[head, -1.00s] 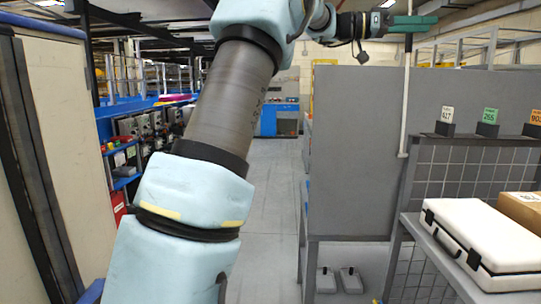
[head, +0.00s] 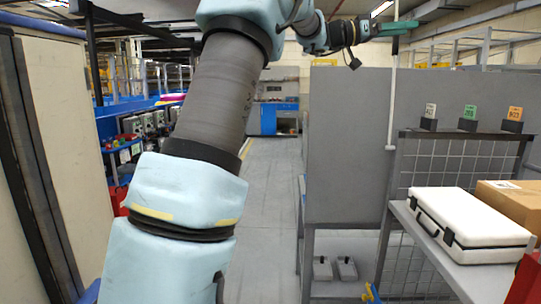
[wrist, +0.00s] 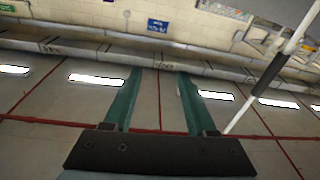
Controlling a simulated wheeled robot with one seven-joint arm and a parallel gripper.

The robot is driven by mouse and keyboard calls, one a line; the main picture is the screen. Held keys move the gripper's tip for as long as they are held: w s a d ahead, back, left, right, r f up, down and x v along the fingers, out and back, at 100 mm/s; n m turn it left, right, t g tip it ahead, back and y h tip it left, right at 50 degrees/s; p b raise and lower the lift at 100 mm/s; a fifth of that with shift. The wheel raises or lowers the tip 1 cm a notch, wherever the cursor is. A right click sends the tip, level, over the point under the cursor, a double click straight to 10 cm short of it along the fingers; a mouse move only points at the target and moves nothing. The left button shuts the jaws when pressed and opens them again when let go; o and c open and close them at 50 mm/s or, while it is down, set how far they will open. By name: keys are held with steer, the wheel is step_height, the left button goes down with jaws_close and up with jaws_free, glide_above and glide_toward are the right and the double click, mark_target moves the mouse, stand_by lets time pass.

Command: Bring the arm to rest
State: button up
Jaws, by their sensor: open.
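The wrist view looks towards the ceiling and upper wall. My arm rises from the bottom left of the head view and bends over to the right at the top.
A grey partition (head: 345,150) stands right of centre. A white pole (head: 392,110) runs beside it, near my gripper. A shelf at right holds a white case (head: 465,222) and a cardboard box (head: 512,203). A clear aisle (head: 265,190) runs ahead. A cream panel (head: 62,140) stands close at left.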

steer(key=w+a+f+n+t+y, duration=0.4)
steer(key=w+a+f+n+t, duration=0.35)
steer(key=w+a+t, duration=0.35)
steer(key=s+a+f+n+t+y, duration=0.2)
steer(key=a+f+n+y, duration=0.5)
steer(key=a+f+y, duration=0.7)
steer(key=s+a+f+g, duration=0.2)
steer(key=s+a+f, duration=0.3)
steer(key=f, duration=0.3)
steer(key=s+a+f+g, duration=0.3)
steer(key=s+a+f, duration=0.25)
steer(key=f, duration=0.25)
steer(key=s+a+f+g, duration=0.1)
steer(key=s+f+g, duration=0.1)
steer(key=s, duration=0.5)
steer(key=s+a+f+g+y, duration=0.1)
steer(key=s+a+f+g, duration=0.1)
steer(key=s+f, duration=0.2)
steer(key=s+a+f+n+g, duration=0.1)
steer(key=s+a+f+g, duration=0.1)
steer(key=s, duration=0.7)
steer(key=shift+s+f, duration=0.4)
steer(key=shift+f, duration=0.5)
